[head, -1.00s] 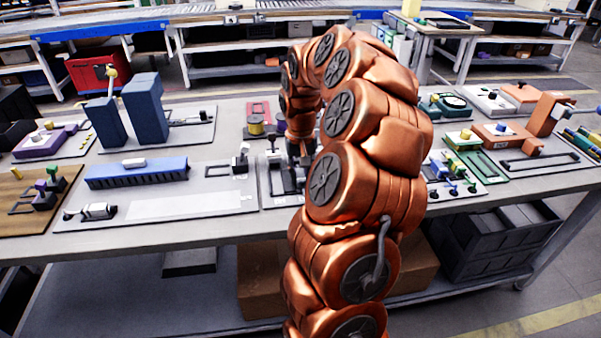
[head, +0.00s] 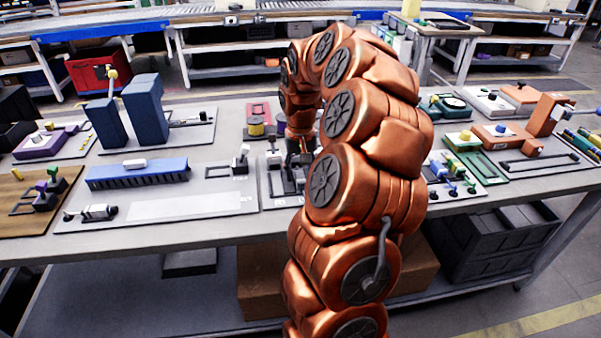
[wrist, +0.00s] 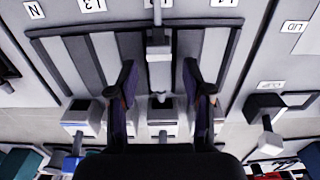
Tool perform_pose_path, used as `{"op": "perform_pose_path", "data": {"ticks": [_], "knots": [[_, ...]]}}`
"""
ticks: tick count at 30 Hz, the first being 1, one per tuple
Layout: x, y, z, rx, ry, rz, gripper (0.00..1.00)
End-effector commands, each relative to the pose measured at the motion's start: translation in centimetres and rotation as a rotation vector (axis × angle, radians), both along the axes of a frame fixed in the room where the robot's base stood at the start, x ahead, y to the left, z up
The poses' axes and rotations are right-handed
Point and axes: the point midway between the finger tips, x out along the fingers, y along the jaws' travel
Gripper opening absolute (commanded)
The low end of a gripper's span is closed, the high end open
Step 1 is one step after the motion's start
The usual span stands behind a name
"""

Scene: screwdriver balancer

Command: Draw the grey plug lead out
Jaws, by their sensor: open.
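In the wrist view a grey plug lead (wrist: 158,48) runs down from the top edge, its pale end lying between my two fingers. My gripper (wrist: 158,68) is open, with one dark finger on each side of the lead and a visible gap on both sides. Below the lead's end, a white block with a dark top (wrist: 162,117) sits between the fingers. I cannot tell whether the lead's end is seated in anything. In the head view my gripper (head: 297,160) is over the small grey panel (head: 278,203), partly hidden by my arm.
Striped grey channels flank the lead, with another white block (wrist: 82,115) at left and a grey lever-like part (wrist: 268,125) at right. In the head view a blue ribbed block (head: 138,173) is left of the panel, and a green fixture (head: 470,155) stands right of my arm.

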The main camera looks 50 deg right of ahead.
Motion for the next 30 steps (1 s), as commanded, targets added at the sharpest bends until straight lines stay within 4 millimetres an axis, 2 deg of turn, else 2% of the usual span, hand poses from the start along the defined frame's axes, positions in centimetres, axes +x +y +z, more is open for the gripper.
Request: {"op": "perform_pose_path", "data": {"ticks": [19, 30], "knots": [[0.1, 0.0, 5.4, -0.001, -0.003, -0.001, 0.50], [0.0, 0.0, 5.8, 0.000, 0.000, 0.000, 0.50]]}}
